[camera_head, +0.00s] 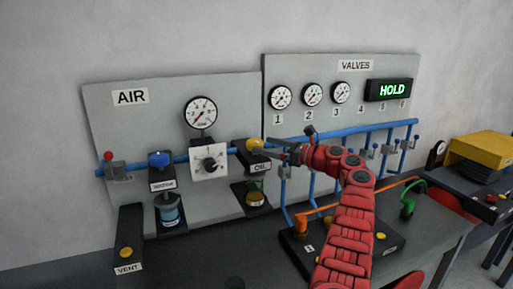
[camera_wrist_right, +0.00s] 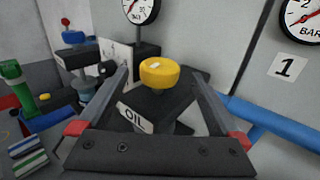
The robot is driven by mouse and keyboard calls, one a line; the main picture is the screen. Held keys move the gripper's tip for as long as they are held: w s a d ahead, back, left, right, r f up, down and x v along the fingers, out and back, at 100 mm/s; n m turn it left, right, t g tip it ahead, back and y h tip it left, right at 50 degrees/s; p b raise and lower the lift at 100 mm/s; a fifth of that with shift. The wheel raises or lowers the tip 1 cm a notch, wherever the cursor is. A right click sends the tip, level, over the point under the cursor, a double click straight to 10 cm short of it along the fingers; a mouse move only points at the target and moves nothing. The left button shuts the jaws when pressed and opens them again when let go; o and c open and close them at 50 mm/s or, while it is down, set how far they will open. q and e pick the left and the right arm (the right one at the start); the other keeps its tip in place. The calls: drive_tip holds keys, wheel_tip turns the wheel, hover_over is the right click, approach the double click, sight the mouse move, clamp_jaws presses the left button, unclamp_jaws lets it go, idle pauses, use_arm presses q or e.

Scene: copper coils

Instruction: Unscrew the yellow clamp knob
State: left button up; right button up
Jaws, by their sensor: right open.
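The yellow knob (camera_head: 255,145) sits on top of the dark OIL block (camera_head: 262,160) on the AIR panel. In the right wrist view the yellow knob (camera_wrist_right: 160,72) is a round cap above the block with the OIL label (camera_wrist_right: 134,118). My right gripper (camera_head: 272,146) reaches in from the right in the head view, close to the knob. In the right wrist view its two fingers (camera_wrist_right: 162,78) are spread, with the knob seen between their tips. I cannot tell whether either finger touches it. My left gripper is not in view.
A knob plate (camera_head: 209,162) and a gauge (camera_head: 201,112) stand left of the OIL block. A blue pipe (camera_head: 370,131) runs across the VALVES panel. A dark box with an orange connector (camera_head: 300,223) lies below my right arm. The VENT block (camera_head: 128,265) is at the lower left.

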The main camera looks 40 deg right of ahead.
drive_tip(key=b+v, duration=0.2)
drive_tip(key=v, duration=1)
drive_tip(key=shift+b, duration=0.35)
drive_tip(key=shift+s, duration=0.1)
drive_tip(key=shift+c, duration=0.3)
